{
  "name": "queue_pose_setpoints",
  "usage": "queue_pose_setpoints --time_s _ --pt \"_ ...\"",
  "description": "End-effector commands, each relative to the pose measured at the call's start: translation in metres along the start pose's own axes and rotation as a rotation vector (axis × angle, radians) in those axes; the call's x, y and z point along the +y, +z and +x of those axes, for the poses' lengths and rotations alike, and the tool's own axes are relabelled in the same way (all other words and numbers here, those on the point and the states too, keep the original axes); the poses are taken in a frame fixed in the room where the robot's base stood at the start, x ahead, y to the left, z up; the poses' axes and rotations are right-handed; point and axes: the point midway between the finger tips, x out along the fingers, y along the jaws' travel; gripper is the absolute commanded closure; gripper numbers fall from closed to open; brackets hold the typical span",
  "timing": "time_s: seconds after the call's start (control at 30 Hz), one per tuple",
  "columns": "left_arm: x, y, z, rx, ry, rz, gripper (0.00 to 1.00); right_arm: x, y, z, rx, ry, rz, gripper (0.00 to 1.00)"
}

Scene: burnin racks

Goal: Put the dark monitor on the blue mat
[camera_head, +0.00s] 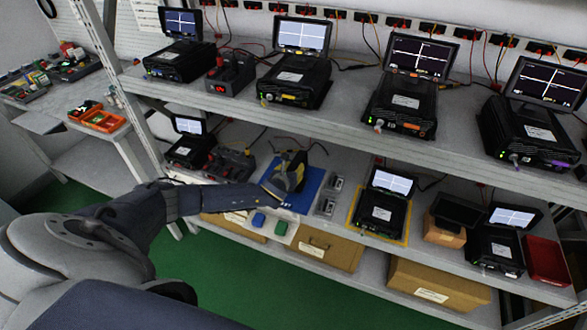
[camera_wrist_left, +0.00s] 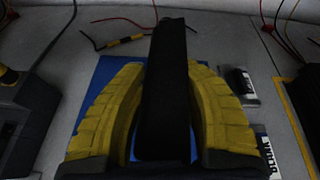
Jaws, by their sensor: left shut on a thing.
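My left gripper (camera_head: 282,180) is over the blue mat (camera_head: 313,182) on the lower shelf. In the left wrist view its yellow fingers (camera_wrist_left: 168,105) are shut on a dark, thin slab, the dark monitor (camera_wrist_left: 168,75), held edge-on to the camera. The blue mat (camera_wrist_left: 104,75) shows behind and between the fingers. My right gripper is in neither view.
Left of the mat stands a dark unit with red parts (camera_head: 229,163). To the right are small grey modules (camera_head: 329,197) and a black unit with a lit screen (camera_head: 381,212) on a yellow-edged area. Another dark screen (camera_head: 459,208) rests on a brown box. The upper shelf (camera_head: 345,133) overhangs behind.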

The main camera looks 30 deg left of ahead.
Motion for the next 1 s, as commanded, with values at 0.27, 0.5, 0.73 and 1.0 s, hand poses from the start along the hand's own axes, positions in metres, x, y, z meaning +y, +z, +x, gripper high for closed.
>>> queue_pose_setpoints --time_s 0.27,0.5,0.73,1.0 --pt "-0.0002 0.0014 0.0004 -0.003 0.000 0.000 1.00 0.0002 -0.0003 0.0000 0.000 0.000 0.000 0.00" --pt "0.0004 -0.0018 0.0011 -0.001 0.000 0.000 0.60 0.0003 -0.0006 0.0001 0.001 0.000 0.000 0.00" --pt "0.0004 -0.0019 0.0010 -0.001 0.000 0.000 0.47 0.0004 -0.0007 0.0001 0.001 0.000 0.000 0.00" --pt "-0.0003 -0.0003 -0.0032 0.001 -0.001 -0.001 0.47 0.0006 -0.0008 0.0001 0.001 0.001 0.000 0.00"
